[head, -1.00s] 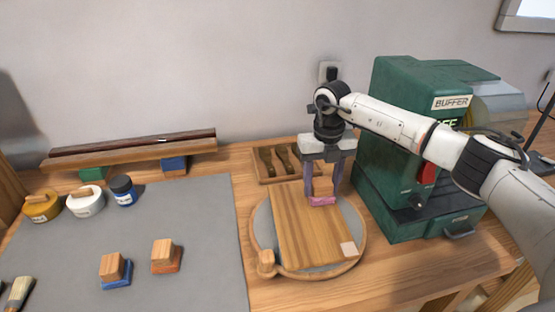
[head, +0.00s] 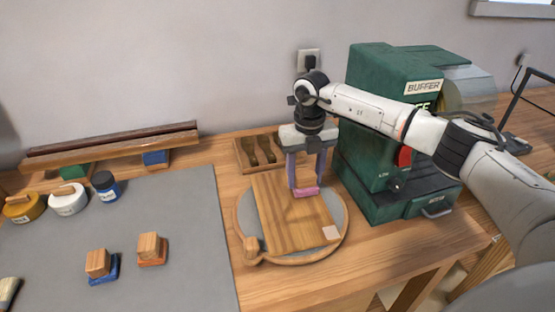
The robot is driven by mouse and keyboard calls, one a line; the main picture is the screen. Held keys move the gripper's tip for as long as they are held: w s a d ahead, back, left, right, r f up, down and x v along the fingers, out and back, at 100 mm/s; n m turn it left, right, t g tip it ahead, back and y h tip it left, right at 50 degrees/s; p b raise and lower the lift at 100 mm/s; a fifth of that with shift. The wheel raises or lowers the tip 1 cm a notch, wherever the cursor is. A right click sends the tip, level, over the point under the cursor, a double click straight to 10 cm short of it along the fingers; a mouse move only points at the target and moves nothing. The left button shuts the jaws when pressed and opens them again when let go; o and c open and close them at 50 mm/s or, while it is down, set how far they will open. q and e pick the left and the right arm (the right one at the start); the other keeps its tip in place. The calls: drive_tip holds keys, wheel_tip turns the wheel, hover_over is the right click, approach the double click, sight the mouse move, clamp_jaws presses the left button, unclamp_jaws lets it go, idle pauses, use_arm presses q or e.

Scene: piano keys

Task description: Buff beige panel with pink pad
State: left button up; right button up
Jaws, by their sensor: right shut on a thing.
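My right gripper (head: 306,186) is shut on a pink pad (head: 307,192), fingers pointing down. The pad is at the far right part of a light wooden board (head: 285,218), which I take as the beige panel. I cannot tell whether the pad touches the board or is just above it. The board lies on a round grey plate with a wooden rim (head: 243,225). A small pale pinkish-beige square (head: 330,232) sits at the board's near right corner. My left gripper is not in view.
A green buffer machine (head: 370,125) stands close to the right. Behind the plate is a wooden tool tray (head: 240,153). On the grey mat (head: 180,225) are an orange-based block (head: 152,249), a blue-based block (head: 102,266) and several jars.

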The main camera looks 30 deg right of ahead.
wheel_tip(320, 180, up, 3)
drive_tip(key=shift+d+f, duration=0.1)
drive_tip(key=shift+w+r, duration=0.15)
drive_tip(key=shift+r, duration=1.15)
drive_tip(key=shift+w+r, duration=0.1)
drive_tip(key=shift+r, duration=1.2)
